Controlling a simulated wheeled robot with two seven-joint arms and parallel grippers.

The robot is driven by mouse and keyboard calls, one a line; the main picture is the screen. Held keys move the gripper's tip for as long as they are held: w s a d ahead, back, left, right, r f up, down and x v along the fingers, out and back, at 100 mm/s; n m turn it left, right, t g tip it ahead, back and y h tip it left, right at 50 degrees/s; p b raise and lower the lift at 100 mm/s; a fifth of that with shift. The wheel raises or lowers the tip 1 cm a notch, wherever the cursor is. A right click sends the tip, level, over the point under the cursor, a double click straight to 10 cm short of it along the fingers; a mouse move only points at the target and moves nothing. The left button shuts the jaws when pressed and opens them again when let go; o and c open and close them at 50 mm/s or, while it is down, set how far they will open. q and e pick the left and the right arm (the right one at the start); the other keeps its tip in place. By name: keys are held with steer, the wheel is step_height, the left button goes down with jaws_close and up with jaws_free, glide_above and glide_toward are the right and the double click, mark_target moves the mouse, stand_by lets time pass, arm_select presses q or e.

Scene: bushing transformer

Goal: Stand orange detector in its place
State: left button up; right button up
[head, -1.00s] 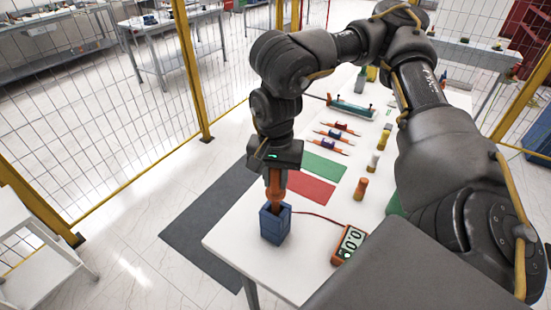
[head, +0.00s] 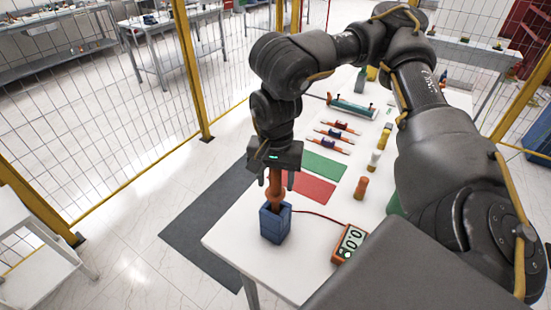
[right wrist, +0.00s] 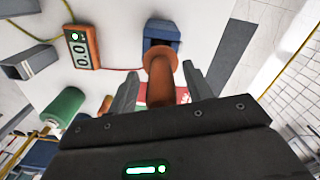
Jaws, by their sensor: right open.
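The orange detector (head: 274,187) stands upright in the blue holder (head: 275,225) near the table's front left corner. In the right wrist view the detector (right wrist: 160,75) points away from me, its far end inside the blue holder (right wrist: 160,32). My right gripper (head: 273,168) is just above the detector, jaws open. In the right wrist view its two fingers (right wrist: 163,88) lie on either side of the detector, with a gap visible on each side. The detector's lower end is hidden inside the holder. My left gripper does not show.
An orange-framed meter (head: 349,243) with a red cable stands right of the holder. Red (head: 312,188) and green (head: 325,166) mats lie behind. An orange cylinder (head: 361,188) and several other parts line the table's right side. The white table (head: 240,243) is bare at front left.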

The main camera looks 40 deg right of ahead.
step_height(320, 180, up, 11)
steer(key=shift+f+b, duration=0.1)
steer(key=shift+b, duration=0.25)
stand_by(0.6)
